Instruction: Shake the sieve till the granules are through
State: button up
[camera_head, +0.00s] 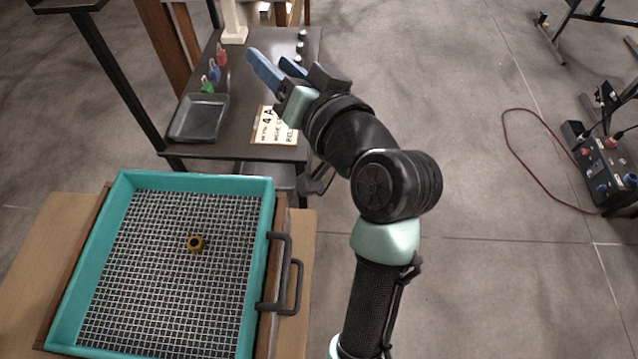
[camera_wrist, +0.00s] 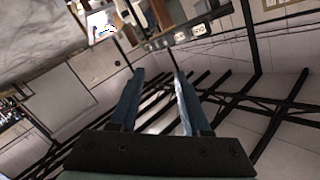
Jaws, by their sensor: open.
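The sieve (camera_head: 262,230) is a teal square frame with a wire mesh, lying on a wooden support at the lower left of the head view. A dark handle (camera_head: 297,288) sticks out at its right side. One small brown ring-shaped piece (camera_head: 196,243) lies on the mesh; no granules can be made out on it. My gripper (camera_head: 272,66) is open and empty, raised above the dark table and well away from the sieve. In the wrist view its two blue fingers (camera_wrist: 156,100) stand apart with nothing between them.
A dark table (camera_head: 240,95) behind the sieve holds a black tray (camera_head: 199,117), a sign (camera_head: 275,127) and small red, blue and green items (camera_head: 214,71). The floor between is clear.

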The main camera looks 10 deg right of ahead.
jog(key=s+d+f+m+g+y+b, duration=0.1)
jog(key=s+f+g+y, duration=0.15)
jog(key=f, duration=0.65)
jog(key=s+f+m+g+y+b, duration=0.15)
jog(key=s+f, duration=0.25)
jog(key=f, duration=0.5)
jog(key=m+t+y+b, duration=0.1)
jog(key=m+y+b, duration=0.3)
jog(key=y+b, duration=0.15)
send_near(284, 267)
jog(key=shift+n, duration=0.25)
jog(key=shift+f+p+x, duration=0.15)
jog(key=shift+p+x, duration=1)
jog(key=shift+x, duration=1.3)
jog(key=shift+f+p+x, duration=0.2)
jog(key=shift+p+x, duration=0.9)
jog(key=shift+x, duration=1.35)
grip_shut()
